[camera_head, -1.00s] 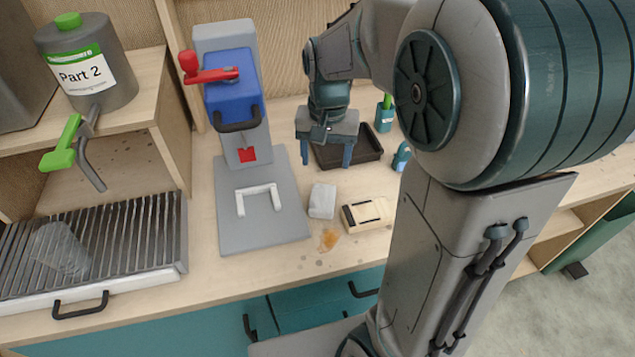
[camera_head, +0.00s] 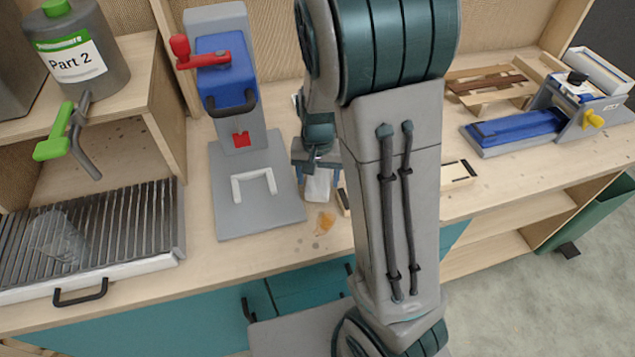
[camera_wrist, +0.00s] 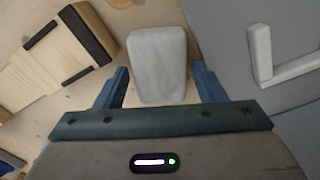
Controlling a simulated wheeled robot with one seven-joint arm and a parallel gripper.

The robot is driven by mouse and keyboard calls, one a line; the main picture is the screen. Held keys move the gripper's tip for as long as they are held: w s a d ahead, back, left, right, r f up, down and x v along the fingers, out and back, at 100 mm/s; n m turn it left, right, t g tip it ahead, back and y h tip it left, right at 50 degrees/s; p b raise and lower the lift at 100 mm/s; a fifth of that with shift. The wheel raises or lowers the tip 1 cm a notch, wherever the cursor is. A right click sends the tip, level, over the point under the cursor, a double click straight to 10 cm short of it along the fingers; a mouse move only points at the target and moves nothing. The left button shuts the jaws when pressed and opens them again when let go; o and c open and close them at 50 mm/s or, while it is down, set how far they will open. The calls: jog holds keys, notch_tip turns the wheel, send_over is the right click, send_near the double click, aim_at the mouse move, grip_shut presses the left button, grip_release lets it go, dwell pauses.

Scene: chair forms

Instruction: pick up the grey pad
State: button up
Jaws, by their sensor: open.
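The grey pad (camera_wrist: 158,66) is a pale, rounded block lying on the wooden bench. In the wrist view it shows at the upper middle, between the two blue fingers of my gripper (camera_wrist: 163,88). The fingers are apart, with a gap between each finger and the pad. In the head view the pad (camera_head: 318,187) is partly covered by my gripper (camera_head: 319,183), whose fingers hang on either side of it. I cannot tell how high the fingertips are above the bench.
A grey press base (camera_head: 228,207) with a white bracket stands left of the pad. A wooden block with black strips (camera_wrist: 62,52) lies on the pad's other side. An orange stain (camera_head: 324,222) marks the bench in front. A blue-topped fixture (camera_head: 520,130) stands at right.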

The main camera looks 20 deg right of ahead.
jog(key=shift+f, duration=0.85)
jog(key=c, duration=0.8)
jog(key=shift+r, duration=0.1)
jog(key=shift+r, duration=0.4)
notch_tip(320, 180, up, 4)
jog(key=shift+w+d+f, duration=0.1)
jog(key=shift+d+f, duration=0.05)
jog(key=shift+f, duration=0.1)
jog(key=w+d+r+b, duration=0.1)
jog(key=w+d+r, duration=0.3)
jog(key=d, duration=0.6)
notch_tip(320, 180, up, 3)
jog(key=shift+d+f+b, duration=0.2)
jog(key=shift+d+b, duration=0.1)
jog(key=shift+b, duration=0.1)
jog(key=shift+w, duration=0.1)
